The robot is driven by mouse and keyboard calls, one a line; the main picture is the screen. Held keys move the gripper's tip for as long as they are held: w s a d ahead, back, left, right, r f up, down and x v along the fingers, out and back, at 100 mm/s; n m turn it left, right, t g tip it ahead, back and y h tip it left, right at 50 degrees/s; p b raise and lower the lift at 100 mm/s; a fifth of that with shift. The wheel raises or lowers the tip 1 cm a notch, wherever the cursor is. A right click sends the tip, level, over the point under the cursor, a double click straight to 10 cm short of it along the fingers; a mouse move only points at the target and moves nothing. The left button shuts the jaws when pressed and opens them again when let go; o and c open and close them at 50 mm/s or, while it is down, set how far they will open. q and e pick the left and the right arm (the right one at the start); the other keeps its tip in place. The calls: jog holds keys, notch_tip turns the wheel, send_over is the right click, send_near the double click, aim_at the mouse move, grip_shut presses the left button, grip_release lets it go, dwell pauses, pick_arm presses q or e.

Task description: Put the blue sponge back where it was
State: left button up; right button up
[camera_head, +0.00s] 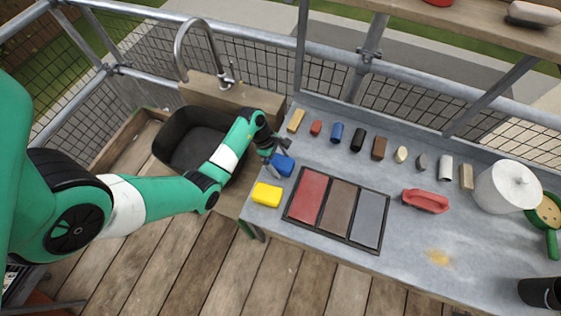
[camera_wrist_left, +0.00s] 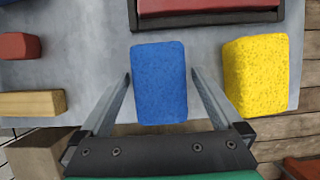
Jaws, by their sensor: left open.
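The blue sponge (camera_head: 284,166) lies on the grey worktop near its left edge, just behind the yellow sponge (camera_head: 266,194). My left gripper (camera_head: 275,157) is at the blue sponge, coming in from the left. In the left wrist view the blue sponge (camera_wrist_left: 159,80) sits between the two spread fingers of my left gripper (camera_wrist_left: 160,77), with a visible gap on each side. The yellow sponge (camera_wrist_left: 256,75) is just outside the right finger there. My right gripper is in neither view.
A tray with red, brown and grey panels (camera_head: 325,238) lies right of the sponges. A row of small blocks, including a dark blue one (camera_head: 337,132), runs along the back. A black sink (camera_head: 190,140) is left.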

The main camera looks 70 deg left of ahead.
pick_arm(q)
jog(key=p+v, duration=0.4)
jog(key=v, duration=0.8)
